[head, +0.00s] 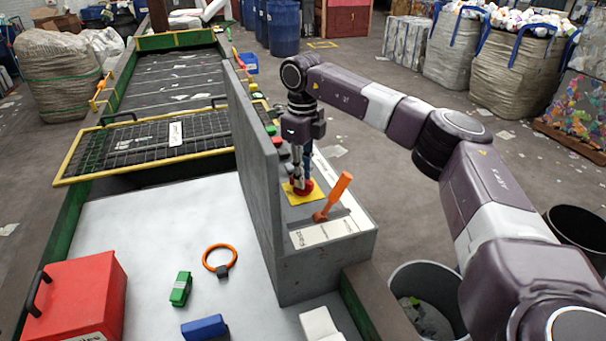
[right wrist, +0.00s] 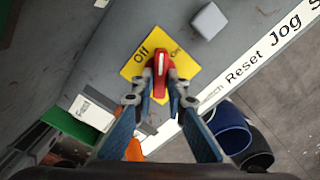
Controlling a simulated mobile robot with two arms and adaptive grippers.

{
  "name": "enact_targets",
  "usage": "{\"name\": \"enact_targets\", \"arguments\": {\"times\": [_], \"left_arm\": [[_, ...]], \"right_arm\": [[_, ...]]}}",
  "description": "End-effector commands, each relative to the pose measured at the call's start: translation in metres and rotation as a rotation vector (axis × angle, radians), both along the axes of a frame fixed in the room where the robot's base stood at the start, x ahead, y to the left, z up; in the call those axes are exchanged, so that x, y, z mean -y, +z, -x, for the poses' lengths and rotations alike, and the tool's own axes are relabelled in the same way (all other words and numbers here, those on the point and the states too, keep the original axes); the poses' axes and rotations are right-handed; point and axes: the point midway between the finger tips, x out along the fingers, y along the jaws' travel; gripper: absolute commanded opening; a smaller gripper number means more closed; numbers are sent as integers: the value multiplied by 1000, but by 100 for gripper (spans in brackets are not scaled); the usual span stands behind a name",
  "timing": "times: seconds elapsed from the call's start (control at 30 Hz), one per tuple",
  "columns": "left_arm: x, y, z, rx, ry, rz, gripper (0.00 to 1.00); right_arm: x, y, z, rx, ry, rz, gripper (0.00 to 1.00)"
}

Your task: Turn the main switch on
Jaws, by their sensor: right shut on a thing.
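The main switch is a red rotary knob (right wrist: 161,63) on a yellow plate (right wrist: 133,69) marked "Off" and "On". In the head view the yellow plate (head: 290,196) is on top of the grey console (head: 330,262). My right gripper (right wrist: 160,78) is shut on the red knob from above, one finger on each side. In the head view my right gripper (head: 302,184) comes down onto the knob, partly hiding it. The knob's white line lies between the two labels in the wrist view; its exact setting cannot be told. My left gripper is not in view.
An orange lever (head: 339,192) rises from the console close in front of the switch. A tall grey panel (head: 258,170) stands just left of it. A grey block (right wrist: 208,21) is near the plate. Bins (head: 425,300) stand on the floor at right.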

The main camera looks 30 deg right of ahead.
Motion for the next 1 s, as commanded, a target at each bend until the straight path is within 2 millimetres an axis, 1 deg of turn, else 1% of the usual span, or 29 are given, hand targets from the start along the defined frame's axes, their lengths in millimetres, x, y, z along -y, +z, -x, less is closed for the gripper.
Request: {"name": "enact_targets", "arguments": {"times": [0.3, 0.5, 0.7, 1.0], "left_arm": [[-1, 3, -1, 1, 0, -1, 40], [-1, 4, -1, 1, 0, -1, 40], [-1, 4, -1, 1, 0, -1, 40], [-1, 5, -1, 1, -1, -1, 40]], "right_arm": [[0, 2, -1, 4, -296, 0, 0], [0, 3, -2, 6, -459, 0, 0], [0, 3, -2, 6, -580, -1, 0], [0, 3, -2, 8, -672, -2, 0]]}}
